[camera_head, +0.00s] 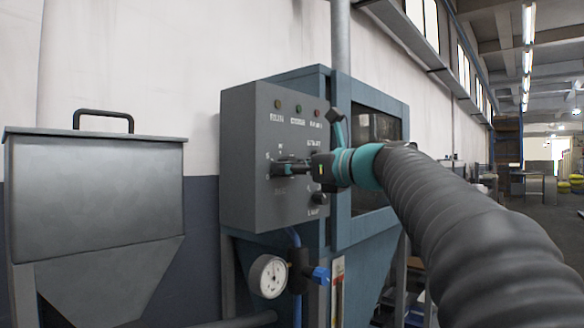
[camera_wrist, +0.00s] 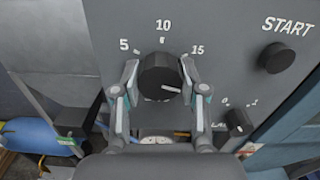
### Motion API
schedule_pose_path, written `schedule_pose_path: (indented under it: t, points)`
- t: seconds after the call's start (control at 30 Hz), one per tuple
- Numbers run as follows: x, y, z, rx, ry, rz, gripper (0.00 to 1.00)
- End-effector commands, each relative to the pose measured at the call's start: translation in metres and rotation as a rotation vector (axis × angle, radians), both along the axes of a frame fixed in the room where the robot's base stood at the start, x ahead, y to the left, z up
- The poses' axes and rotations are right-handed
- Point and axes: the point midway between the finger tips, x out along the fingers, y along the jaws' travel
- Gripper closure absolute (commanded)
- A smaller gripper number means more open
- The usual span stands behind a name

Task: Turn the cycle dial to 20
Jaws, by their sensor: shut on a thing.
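The cycle dial (camera_wrist: 160,75) is a round black knob on the grey control panel (camera_wrist: 215,30). In the wrist view the numbers 5, 10 and 15 show around its upper half; any marks lower down are hidden or out of sight. A white line on the knob points right and slightly down, past the 15. My gripper (camera_wrist: 159,64) has one finger on each side of the knob and is shut on it. In the head view my gripper (camera_head: 290,168) reaches the panel from the right and hides most of the dial.
A black START button (camera_wrist: 277,57) and a small 0/1 switch (camera_wrist: 238,122) lie right of the dial. Indicator lamps (camera_head: 298,108) sit above. A pressure gauge (camera_head: 268,276) and blue valve (camera_head: 320,274) are below the panel. A grey hopper (camera_head: 95,190) stands at left.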

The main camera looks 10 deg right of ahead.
Motion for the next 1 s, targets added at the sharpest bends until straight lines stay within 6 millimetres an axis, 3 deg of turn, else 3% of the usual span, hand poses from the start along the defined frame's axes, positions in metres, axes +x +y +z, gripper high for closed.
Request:
schedule_pose_path:
  t: [0.4,1.0]
  points:
    - [0.0004,-0.0011,0.0016,0.189,0.133,-0.004,0.92]
    - [0.0004,-0.0011,0.0018,0.231,0.162,-0.004,0.92]
